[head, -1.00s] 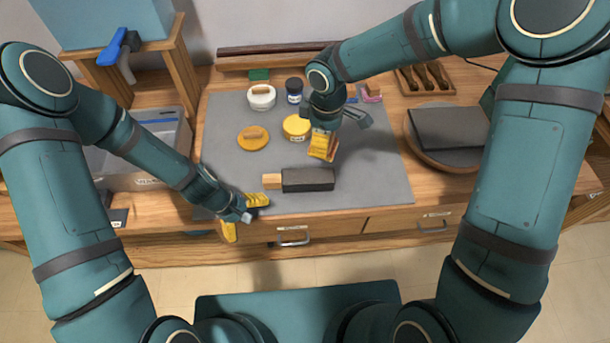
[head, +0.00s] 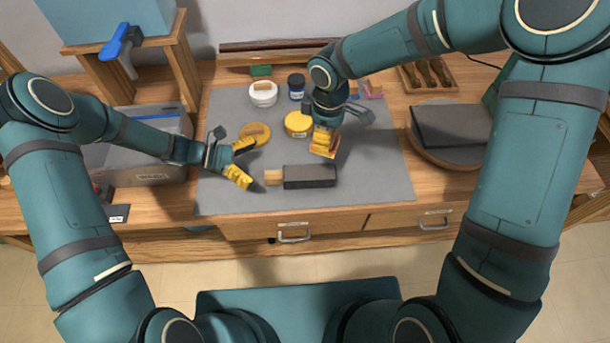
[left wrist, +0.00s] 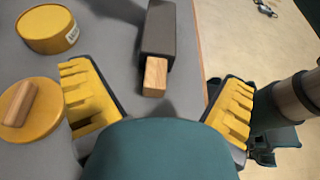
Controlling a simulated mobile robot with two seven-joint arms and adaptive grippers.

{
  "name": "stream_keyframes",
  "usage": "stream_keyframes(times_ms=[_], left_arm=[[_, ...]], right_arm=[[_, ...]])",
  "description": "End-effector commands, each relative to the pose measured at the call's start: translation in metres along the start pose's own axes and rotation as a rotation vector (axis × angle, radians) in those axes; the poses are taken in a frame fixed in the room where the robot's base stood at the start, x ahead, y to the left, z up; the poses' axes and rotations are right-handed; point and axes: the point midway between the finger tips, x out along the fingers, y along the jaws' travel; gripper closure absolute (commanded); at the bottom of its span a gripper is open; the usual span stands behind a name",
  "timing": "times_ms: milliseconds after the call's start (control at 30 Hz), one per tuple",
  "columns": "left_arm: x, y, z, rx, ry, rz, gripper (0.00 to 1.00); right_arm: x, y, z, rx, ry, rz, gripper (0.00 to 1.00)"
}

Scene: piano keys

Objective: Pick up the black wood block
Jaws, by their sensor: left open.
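The black wood block (head: 310,177) lies flat on the grey mat, with a pale wooden end piece (head: 273,177) at its left. It also shows in the left wrist view (left wrist: 158,32), its pale end facing my gripper. My left gripper (head: 245,163) is open with yellow fingers, just left of the pale end and apart from it. In the left wrist view the block lies ahead, between the lines of the two fingers (left wrist: 157,108). My right gripper (head: 323,143) is above the mat behind the block; I cannot tell how far its yellow fingers are apart.
On the grey mat (head: 370,195) stand a yellow jar (head: 298,123), a yellow lid with a wooden handle (head: 256,134), a white jar (head: 263,94) and a dark jar (head: 296,87). A grey bin (head: 150,172) is at the left, a round board (head: 450,155) at the right.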

Motion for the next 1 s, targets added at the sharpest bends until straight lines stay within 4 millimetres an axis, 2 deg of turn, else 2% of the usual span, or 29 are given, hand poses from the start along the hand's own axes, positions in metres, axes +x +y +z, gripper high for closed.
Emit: stream_keyframes(times_ms=[100, 233, 567, 900, 1000], left_arm=[[0.010, -0.001, -0.023, -0.002, 0.000, -0.001, 0.01], [0.017, -0.001, -0.040, -0.001, 0.001, -0.002, 0.01], [0.037, -0.001, -0.039, 0.001, 0.001, -0.003, 0.01], [0.086, -0.001, -0.038, 0.002, 0.001, -0.003, 0.01], [0.092, -0.001, -0.039, 0.003, 0.002, -0.002, 0.01]], right_arm=[[0.000, 0.000, 0.000, 0.000, 0.000, 0.000, 0.72], [0.000, 0.000, 0.000, 0.000, 0.000, 0.000, 0.72], [0.000, 0.000, 0.000, 0.000, 0.000, 0.000, 0.72], [0.000, 0.000, 0.000, 0.000, 0.000, 0.000, 0.72], [0.000, 0.000, 0.000, 0.000, 0.000, 0.000, 0.72]])
